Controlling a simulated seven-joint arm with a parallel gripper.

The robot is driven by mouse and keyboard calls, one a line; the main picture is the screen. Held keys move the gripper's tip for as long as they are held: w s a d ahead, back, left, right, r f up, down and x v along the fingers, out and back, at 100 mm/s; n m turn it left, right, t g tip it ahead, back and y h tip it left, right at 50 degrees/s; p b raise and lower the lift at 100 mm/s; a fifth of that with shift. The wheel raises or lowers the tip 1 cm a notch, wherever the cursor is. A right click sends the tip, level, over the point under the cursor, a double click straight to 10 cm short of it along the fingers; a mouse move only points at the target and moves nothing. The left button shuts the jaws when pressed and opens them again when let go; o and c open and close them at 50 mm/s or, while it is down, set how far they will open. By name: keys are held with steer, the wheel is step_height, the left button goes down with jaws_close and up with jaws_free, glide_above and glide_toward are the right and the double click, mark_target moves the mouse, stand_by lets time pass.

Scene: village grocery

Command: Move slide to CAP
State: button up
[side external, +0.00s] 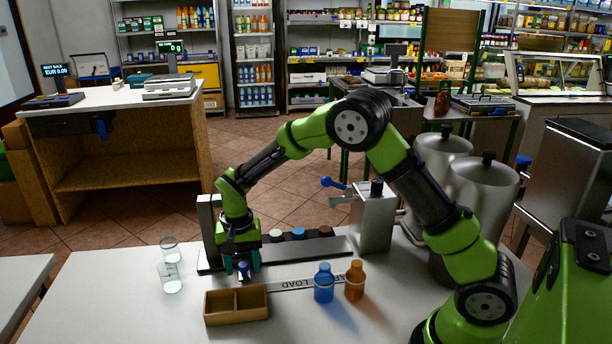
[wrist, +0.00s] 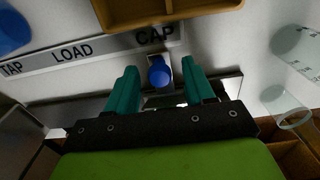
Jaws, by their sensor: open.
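The slide's blue knob (wrist: 159,75) stands beside the word CAP on the label strip (wrist: 105,49) in the wrist view. The strip also reads LOAD and TAP. My gripper (wrist: 159,68) is open, with one teal finger on each side of the knob and a visible gap to both. In the side external view my gripper (side external: 242,268) reaches down at the left end of the dark rail (side external: 320,249), with the blue knob (side external: 243,271) between its fingers. The strip (side external: 300,283) shows LOAD upside down there; CAP is hidden. The rest of the slide is mostly hidden.
A two-part wooden tray (side external: 236,318) stands just in front of my gripper. A blue bottle (side external: 323,287) and an orange bottle (side external: 355,284) stand right of it. Clear beakers (side external: 171,278) stand to the left. A steel dispenser (side external: 373,220) with a blue-knobbed lever stands behind.

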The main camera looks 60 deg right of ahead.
steer(key=shift+r, duration=0.1)
steer(key=shift+r, duration=3.4)
steer(key=shift+f+n, duration=0.15)
steer(key=shift+n, duration=0.15)
steer(key=s+r+n+t+y, duration=0.1)
steer(key=s+r+n+t, duration=0.1)
steer(key=s+r, duration=0.5)
steer(key=s+d+r+n+t+y, duration=0.1)
steer(key=s+r+t, duration=0.4)
steer(key=s, duration=1.1)
step_height(320, 180, up, 3)
steer(key=shift+d+f+n, duration=0.15)
steer(key=shift+d+n, duration=0.15)
steer(key=shift+n, duration=0.4)
